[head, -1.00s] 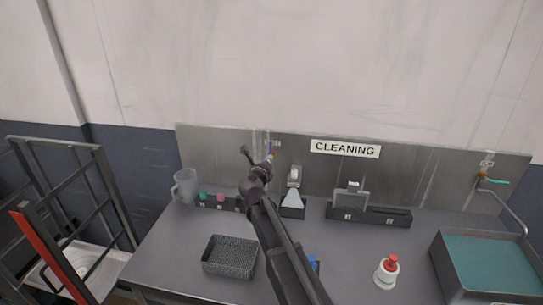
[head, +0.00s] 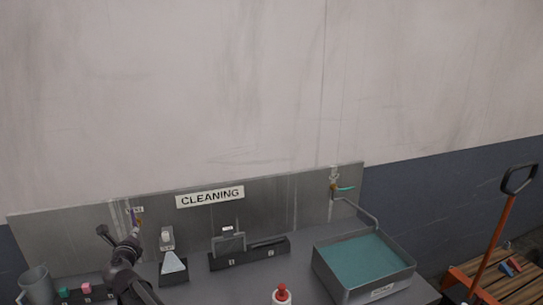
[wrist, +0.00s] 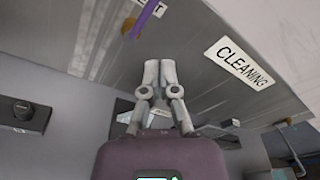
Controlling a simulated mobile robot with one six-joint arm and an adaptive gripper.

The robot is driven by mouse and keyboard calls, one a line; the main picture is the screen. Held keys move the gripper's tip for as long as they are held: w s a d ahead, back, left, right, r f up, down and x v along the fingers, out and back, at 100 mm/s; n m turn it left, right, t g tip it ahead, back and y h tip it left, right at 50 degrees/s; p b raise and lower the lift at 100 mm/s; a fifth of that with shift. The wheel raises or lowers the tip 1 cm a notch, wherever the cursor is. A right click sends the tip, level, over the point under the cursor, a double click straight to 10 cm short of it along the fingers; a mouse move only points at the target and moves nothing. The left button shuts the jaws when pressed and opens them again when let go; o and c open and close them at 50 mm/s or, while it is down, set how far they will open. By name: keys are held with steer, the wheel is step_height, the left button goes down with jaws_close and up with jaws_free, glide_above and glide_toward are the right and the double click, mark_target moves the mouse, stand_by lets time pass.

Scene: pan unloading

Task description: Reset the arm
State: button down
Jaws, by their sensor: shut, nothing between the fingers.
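My arm reaches up from the bottom left of the head view, over the cleaning table (head: 215,289). My gripper (wrist: 159,62) is in the middle of the wrist view with its two fingertips together and nothing between them. In that view it is in front of the metal backsplash (wrist: 195,60), left of the CLEANING sign (wrist: 238,62). The sign also shows in the head view (head: 210,197).
A basin of teal liquid (head: 318,262) stands at the table's right, below a tap (head: 336,188). A red-capped bottle (head: 282,297) is at the front. A black holder (head: 248,257) and a clear jug (head: 37,286) also stand there. A pallet truck handle (head: 519,180) is at right.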

steer(key=w+d+f+m+g+h, duration=0.25)
steer(key=d+m, duration=0.55)
steer(key=d, duration=0.6)
steer(key=w+d+f+m+g+h, duration=0.2)
steer(key=d+f+m+h, duration=0.2)
steer(key=d+m, duration=0.7)
steer(key=w+d+f+m+g+h, duration=0.25)
steer(key=d+m, duration=0.25)
steer(key=d, duration=1.2)
steer(key=s+d+f+m+g+y, duration=0.1)
steer(key=s+d+f+m+g, duration=0.1)
steer(key=s+d+m, duration=0.4)
steer(key=s+d+f+m+g+y, duration=0.1)
steer(key=s+d+f+m+g, duration=0.2)
steer(key=s+d+m, duration=0.3)
steer(key=s+d+f+m+g, duration=0.2)
steer(key=s+d+m, duration=0.4)
steer(key=d+m, duration=0.4)
steer(key=shift+d+f+m+g+y, duration=0.2)
steer(key=shift+d+g, duration=0.2)
steer(key=shift+d, duration=0.25)
steer(key=shift+d+f+m+g+y, duration=0.1)
steer(key=shift+d+f+g+y, duration=0.1)
steer(key=shift+d+g, duration=0.35)
steer(key=shift+s+d+m, duration=0.25)
steer(key=shift+s+m, duration=0.15)
